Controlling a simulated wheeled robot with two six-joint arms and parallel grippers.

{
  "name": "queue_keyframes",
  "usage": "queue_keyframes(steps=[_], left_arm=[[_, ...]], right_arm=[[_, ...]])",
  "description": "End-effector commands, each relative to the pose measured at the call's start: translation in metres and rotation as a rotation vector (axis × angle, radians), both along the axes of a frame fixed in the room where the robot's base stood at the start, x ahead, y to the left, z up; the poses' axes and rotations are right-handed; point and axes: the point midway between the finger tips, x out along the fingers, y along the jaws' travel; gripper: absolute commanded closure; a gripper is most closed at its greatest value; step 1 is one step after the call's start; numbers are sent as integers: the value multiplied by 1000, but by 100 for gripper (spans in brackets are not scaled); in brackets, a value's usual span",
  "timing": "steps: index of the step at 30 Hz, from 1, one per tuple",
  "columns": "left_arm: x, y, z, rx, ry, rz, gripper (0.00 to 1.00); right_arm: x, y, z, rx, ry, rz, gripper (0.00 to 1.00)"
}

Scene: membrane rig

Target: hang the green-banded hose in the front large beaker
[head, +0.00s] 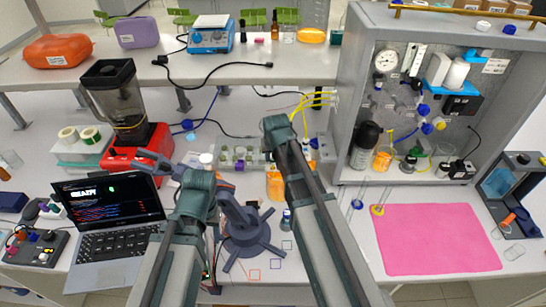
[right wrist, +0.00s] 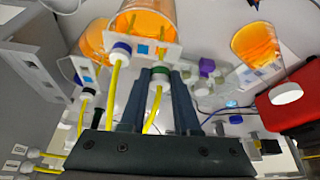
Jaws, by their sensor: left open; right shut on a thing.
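My right gripper (right wrist: 161,78) is shut on the green-banded hose (right wrist: 159,73) near its white fitting; its yellow tube runs down between the fingers. In the head view the right gripper (head: 279,124) is mostly hidden by its own arm. A large beaker of orange liquid (right wrist: 148,18) stands beyond the held fitting in the wrist view. I cannot tell whether hose and beaker touch. In the head view an orange beaker (head: 275,186) is partly covered by my right arm; I cannot match it surely. My left gripper (head: 172,166) is open and empty near the red blender base.
A blue-banded hose (right wrist: 121,51) is beside the held one. Other orange beakers (right wrist: 93,40) (right wrist: 258,45) are nearby. Yellow hoses (head: 316,100) show behind my right arm. A laptop (head: 108,215) is at left, a pink mat (head: 437,240) at right, and a grey cabinet (head: 350,85) behind it.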

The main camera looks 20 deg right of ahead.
Motion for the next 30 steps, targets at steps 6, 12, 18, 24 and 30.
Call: queue_keyframes(steps=[6,12,18,24,30], left_arm=[[0,0,-13,0,0,-2,50],[0,0,-23,1,0,-4,50],[0,0,-28,1,0,-6,50],[0,0,-28,1,0,-6,50],[0,0,-28,1,0,-6,50]], right_arm=[[0,0,-13,0,0,0,100],[0,0,-23,0,0,0,100],[0,0,-28,0,0,0,100],[0,0,-28,0,0,0,100],[0,0,-28,0,0,0,100]])
